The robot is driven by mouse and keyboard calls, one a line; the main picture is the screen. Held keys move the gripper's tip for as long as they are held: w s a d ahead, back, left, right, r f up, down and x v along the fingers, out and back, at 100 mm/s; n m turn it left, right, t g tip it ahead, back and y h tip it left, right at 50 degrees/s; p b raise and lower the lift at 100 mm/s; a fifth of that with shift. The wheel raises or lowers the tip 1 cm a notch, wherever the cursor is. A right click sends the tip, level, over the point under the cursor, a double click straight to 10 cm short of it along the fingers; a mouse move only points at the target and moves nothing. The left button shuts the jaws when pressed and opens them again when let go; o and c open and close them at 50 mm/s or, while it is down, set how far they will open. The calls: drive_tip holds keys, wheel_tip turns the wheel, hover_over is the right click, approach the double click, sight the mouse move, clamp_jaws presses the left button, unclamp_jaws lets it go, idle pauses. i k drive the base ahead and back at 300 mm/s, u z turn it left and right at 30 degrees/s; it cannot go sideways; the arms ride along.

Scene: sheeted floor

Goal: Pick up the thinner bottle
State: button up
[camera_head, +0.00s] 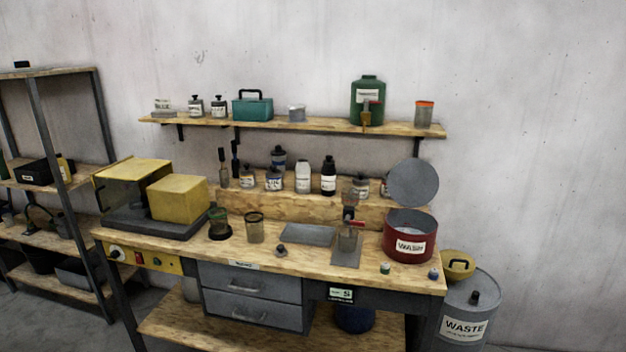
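Several bottles stand on the workbench's middle riser shelf. Among them are a white bottle with a dark cap (302,177) and, just to its right, a slim black bottle with a white label (328,177). A dark bottle with a blue band (279,158) stands behind, and a squat labelled bottle (274,180) is to the left. Two small dark bottles (196,107) (218,106) stand on the upper wall shelf. The labels are too small to read, so I cannot tell which is the thinner bottle. My gripper is not in view.
The workbench (330,268) holds a yellow box machine (178,198), glass jars, a flat grey plate and a red WASH pot (409,243) with its round lid raised. A WASTE drum (468,310) stands at right. A shelving rack (45,115) is at left.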

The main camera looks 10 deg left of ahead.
sight(303, 170)
drive_tip(key=z, duration=0.65)
drive_tip(key=i, duration=1)
drive_tip(key=z, duration=0.1)
drive_tip(key=k, duration=0.2)
drive_tip(key=u, duration=3.1)
